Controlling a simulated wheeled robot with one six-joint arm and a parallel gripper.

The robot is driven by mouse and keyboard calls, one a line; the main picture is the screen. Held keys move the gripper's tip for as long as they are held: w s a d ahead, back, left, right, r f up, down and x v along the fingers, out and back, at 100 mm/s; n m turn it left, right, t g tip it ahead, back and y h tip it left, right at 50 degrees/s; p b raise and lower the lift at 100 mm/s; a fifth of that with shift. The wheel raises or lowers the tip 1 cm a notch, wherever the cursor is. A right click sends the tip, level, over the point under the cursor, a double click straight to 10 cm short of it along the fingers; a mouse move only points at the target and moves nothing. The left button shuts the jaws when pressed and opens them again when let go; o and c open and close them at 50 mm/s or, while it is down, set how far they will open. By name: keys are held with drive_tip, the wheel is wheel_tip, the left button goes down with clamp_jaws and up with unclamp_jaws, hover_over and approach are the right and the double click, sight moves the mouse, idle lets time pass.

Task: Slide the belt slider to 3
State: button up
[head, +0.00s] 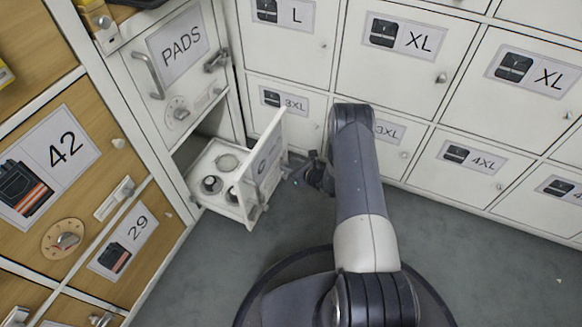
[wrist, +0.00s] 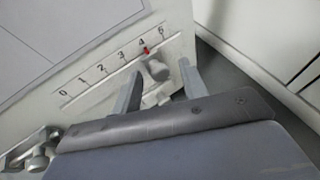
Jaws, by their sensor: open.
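The belt slider's knob (wrist: 156,70) is a pale grey peg on a white front panel in the wrist view. Its red pointer (wrist: 146,50) stands at about the 4 on a printed scale (wrist: 110,68) that starts at 0 on the left. The 3 mark lies left of the pointer. My gripper (wrist: 160,86) is open, with one finger on each side of the knob; I cannot tell whether either finger touches it. In the head view my gripper (head: 314,174) is at the outer face of a pulled-out drawer (head: 262,172). The slider is not readable there.
The drawer holds several round items and sticks out below the PADS door (head: 178,50). White lockers (head: 455,160) line the back and right, wooden ones (head: 60,150) the left. A latch-like metal fitting (wrist: 35,145) shows at the wrist view's lower left. Grey floor (head: 460,255) is clear at the right.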

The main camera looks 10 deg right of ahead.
drive_tip(key=shift+c, duration=0.4)
clamp_jaws()
